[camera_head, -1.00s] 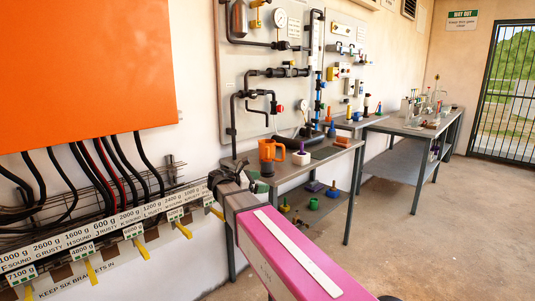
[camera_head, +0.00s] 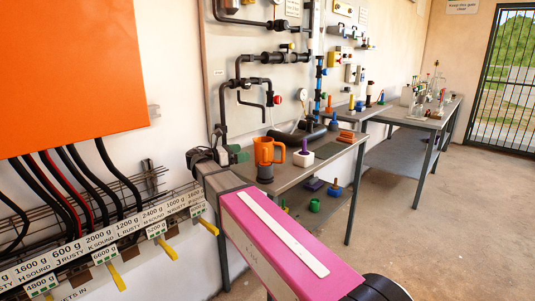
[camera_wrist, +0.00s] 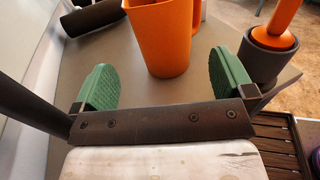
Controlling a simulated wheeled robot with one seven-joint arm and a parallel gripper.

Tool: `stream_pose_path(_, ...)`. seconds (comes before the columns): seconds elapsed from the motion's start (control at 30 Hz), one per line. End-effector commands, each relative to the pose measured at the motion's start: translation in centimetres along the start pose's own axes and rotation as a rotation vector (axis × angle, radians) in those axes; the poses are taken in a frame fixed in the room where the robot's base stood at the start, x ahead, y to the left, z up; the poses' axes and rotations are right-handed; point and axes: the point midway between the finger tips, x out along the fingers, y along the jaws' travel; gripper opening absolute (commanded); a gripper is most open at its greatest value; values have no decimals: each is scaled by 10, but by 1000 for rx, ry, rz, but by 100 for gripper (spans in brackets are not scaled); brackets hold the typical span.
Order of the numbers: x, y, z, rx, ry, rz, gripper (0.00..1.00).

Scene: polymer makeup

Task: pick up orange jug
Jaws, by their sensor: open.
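The orange jug (camera_head: 263,147) stands upright on the near grey table, its handle towards the right in the head view. In the wrist view the jug (camera_wrist: 165,40) is just beyond the fingertips, roughly midway between them; its top is cut off by the frame. My gripper (camera_head: 236,154) is left of the jug in the head view. Its green finger pads are wide apart in the wrist view (camera_wrist: 165,82), with only bare tabletop between them. I see no contact with the jug.
A grey cup holding an orange-handled thing (camera_wrist: 276,42) stands right of the jug, close to the right finger. A dark cylinder (camera_wrist: 92,18) lies behind on the left. A white block (camera_head: 303,158) with a purple peg is nearby. The wall panel's pipes (camera_head: 265,85) rise behind.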

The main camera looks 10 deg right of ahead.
Motion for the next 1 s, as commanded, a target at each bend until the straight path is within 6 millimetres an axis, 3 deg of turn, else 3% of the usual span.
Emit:
stream_pose_path(0.23,36,-1,-1,1,1,-1,100)
stream_pose_path(0.53,58,-2,-3,1,1,0,100)
stream_pose_path(0.8,94,-3,-6,2,1,-2,100)
stream_pose_path(1.0,99,-3,-6,1,1,1,100)
